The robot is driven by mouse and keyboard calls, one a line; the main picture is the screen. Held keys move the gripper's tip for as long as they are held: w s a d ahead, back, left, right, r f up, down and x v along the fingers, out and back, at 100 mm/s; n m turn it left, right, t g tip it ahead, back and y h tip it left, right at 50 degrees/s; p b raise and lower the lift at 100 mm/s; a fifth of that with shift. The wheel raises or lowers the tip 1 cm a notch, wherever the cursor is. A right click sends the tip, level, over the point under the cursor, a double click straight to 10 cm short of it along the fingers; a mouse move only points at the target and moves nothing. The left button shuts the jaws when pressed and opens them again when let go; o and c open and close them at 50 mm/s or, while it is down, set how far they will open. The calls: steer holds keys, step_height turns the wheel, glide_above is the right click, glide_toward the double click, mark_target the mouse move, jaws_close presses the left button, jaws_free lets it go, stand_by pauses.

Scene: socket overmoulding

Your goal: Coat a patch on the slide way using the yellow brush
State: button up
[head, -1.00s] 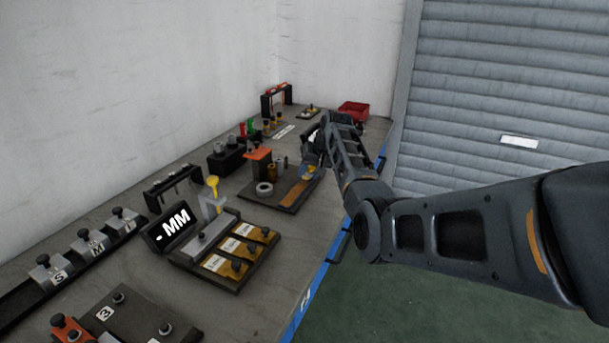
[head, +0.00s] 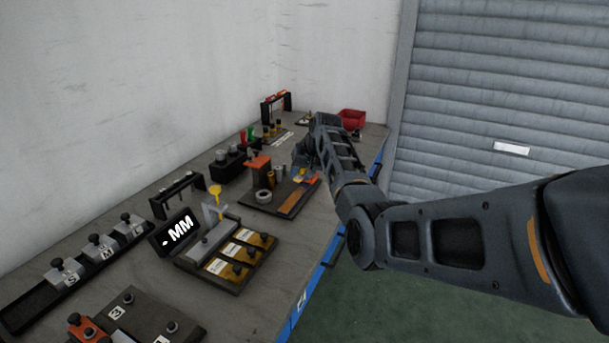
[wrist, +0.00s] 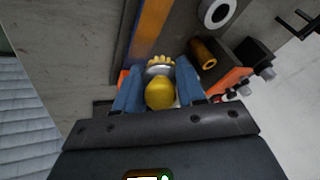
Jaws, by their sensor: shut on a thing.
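The yellow brush (wrist: 159,94) is between my gripper's blue fingers (wrist: 159,90) in the wrist view, with its round handle towards the camera. Its pale metal collar and yellow bristles point away from the camera. The slide way, an orange-brown strip (wrist: 150,28), runs upward from near the bristles; whether they touch it cannot be told. In the head view the strip (head: 293,201) lies along the right of a dark board. My gripper (head: 301,158) is at the board's far end, mostly hidden by my arm, with a bit of yellow below it.
A grey ring (head: 264,196), an orange-topped block (head: 259,164) and small cylinders stand on the board beside the strip. A red bin (head: 351,119) is at the far end of the bench. A fixture with a display (head: 178,232) stands nearer.

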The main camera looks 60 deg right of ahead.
steer(key=shift+r+p, duration=0.95)
steer(key=shift+r, duration=0.65)
steer(key=shift+f, duration=0.1)
steer(key=shift+f, duration=0.25)
steer(key=shift+s, duration=0.1)
